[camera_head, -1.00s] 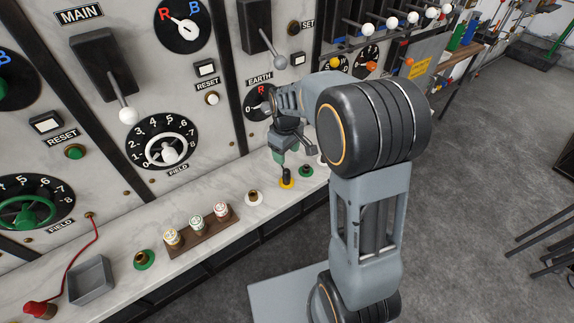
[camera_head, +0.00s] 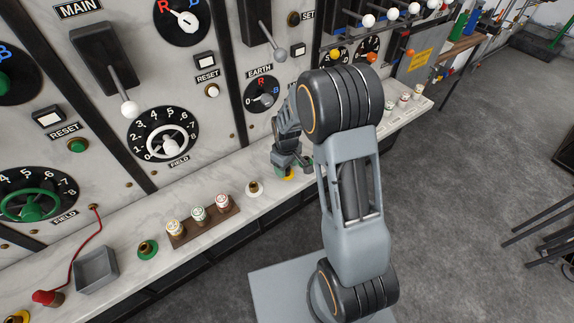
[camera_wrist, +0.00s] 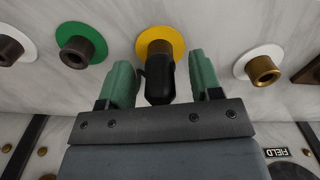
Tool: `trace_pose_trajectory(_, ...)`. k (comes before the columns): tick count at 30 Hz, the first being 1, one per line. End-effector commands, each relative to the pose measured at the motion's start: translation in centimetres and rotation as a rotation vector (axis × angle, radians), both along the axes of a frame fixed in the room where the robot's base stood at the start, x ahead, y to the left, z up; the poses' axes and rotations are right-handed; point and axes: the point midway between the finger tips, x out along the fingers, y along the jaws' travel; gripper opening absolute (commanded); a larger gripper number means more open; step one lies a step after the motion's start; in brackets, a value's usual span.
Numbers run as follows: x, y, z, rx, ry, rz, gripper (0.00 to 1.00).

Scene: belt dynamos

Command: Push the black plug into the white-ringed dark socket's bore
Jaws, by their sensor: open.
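The black plug (camera_wrist: 160,82) stands at the yellow-ringed socket (camera_wrist: 177,38), and its lower end seems to be in that socket. My gripper (camera_wrist: 161,74) is open, with one green finger on each side of the plug and a visible gap to both. The white-ringed dark socket (camera_wrist: 10,49) is at the left edge of the wrist view, partly cut off. I cannot make it out in the head view, where my arm covers that part of the ledge. In the head view my gripper (camera_head: 285,160) is low over the yellow ring (camera_head: 287,176) and mostly hides the plug.
A green-ringed dark socket (camera_wrist: 75,52) lies between the yellow and white-ringed dark ones. A white-ringed brass socket (camera_wrist: 263,68) is on the other side. The marble ledge also holds a wooden rack (camera_head: 203,228) and a grey tray (camera_head: 97,270). The upright panel rises behind.

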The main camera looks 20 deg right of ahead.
Motion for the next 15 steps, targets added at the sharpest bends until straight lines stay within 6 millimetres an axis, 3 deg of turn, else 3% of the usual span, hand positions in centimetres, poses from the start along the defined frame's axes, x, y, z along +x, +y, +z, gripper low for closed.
trace_pose_trajectory(5,0.01,0.01,0.01,0.0,0.0,0.0,0.58)
trace_pose_trajectory(15,0.01,0.0,0.04,0.0,0.0,0.0,0.25)
